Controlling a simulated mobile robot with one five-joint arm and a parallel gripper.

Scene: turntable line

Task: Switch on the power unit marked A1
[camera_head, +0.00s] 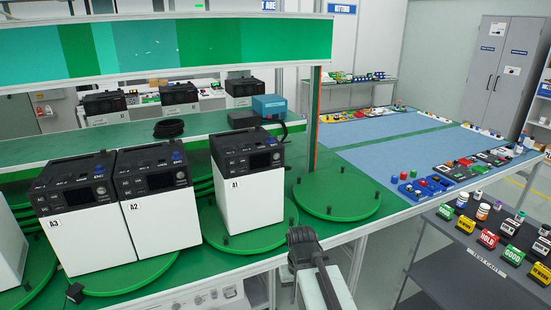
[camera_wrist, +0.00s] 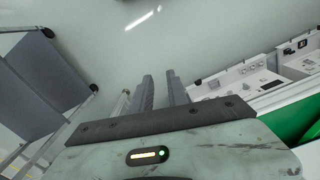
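The power unit marked A1 (camera_head: 249,190) is a white box with a black control top, standing upright on a round green turntable plate (camera_head: 284,233). Its top carries a dark screen, a knob and a small blue part; no lit display shows. The dark end of my arm (camera_head: 304,245) is in front of and right of A1, apart from it; its fingers cannot be made out there. In the wrist view my gripper (camera_wrist: 162,91) has two grey fingers with a narrow gap and nothing between them. A1 is not clearly seen in the wrist view.
Units A2 (camera_head: 158,215) and A3 (camera_head: 86,230) stand left of A1. An empty green plate (camera_head: 337,195) lies to its right. A post (camera_head: 314,120) rises behind. A grey cart (camera_head: 470,265) with labelled blocks stands at right; open floor lies below my gripper.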

